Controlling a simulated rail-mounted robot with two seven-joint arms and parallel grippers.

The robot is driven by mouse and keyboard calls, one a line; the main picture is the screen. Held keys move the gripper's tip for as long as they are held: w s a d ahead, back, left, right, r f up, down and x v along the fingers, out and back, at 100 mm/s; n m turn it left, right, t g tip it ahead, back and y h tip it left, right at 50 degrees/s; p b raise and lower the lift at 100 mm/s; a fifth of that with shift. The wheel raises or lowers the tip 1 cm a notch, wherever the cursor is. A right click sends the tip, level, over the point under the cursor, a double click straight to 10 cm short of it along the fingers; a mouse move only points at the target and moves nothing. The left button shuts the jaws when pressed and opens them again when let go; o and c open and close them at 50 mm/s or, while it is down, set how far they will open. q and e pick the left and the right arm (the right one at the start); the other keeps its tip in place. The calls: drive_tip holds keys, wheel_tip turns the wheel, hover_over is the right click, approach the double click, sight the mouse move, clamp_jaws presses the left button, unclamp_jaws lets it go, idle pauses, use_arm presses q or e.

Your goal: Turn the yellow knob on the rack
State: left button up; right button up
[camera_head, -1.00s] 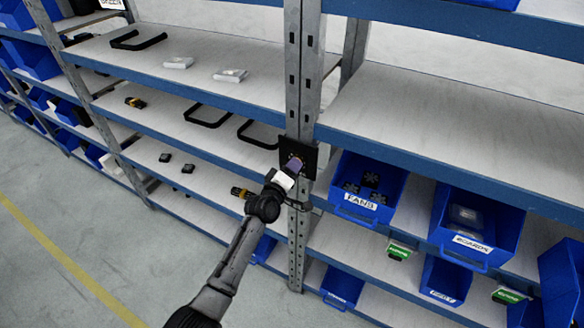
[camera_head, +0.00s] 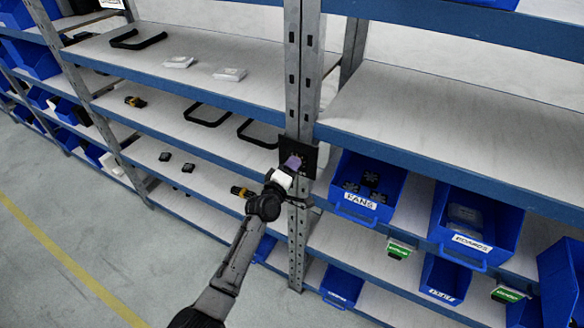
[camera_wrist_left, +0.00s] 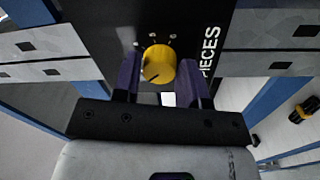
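The yellow knob (camera_wrist_left: 158,64) sits on a black panel (camera_wrist_left: 100,30) with white tick marks and the lettering "PIECES". A dark pointer line on the knob aims to the lower left in the left wrist view. In the head view the black panel (camera_head: 310,158) is fixed to the rack post, and the gripper hides the knob. My left gripper (camera_wrist_left: 160,75) has its purple fingers on either side of the knob, close against it with no clear gap. It also shows in the head view (camera_head: 293,162), at the panel. My right gripper is in neither view.
The metal rack post (camera_head: 301,70) rises between shelves with blue edges. A blue bin labelled FANS (camera_head: 362,210) stands just right of the panel. A black handle (camera_head: 258,132) lies on the shelf to the left. The floor (camera_head: 70,240) in front is clear.

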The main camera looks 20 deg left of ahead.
use_arm(q)
drive_tip(key=o, duration=0.3)
drive_tip(key=shift+o, duration=0.2)
drive_tip(key=shift+s, duration=0.15)
drive_tip(key=s+a, duration=0.2)
drive_tip(key=s, duration=1.1)
drive_tip(key=shift+s+f+p, duration=0.2)
drive_tip(key=shift+f+p, duration=0.15)
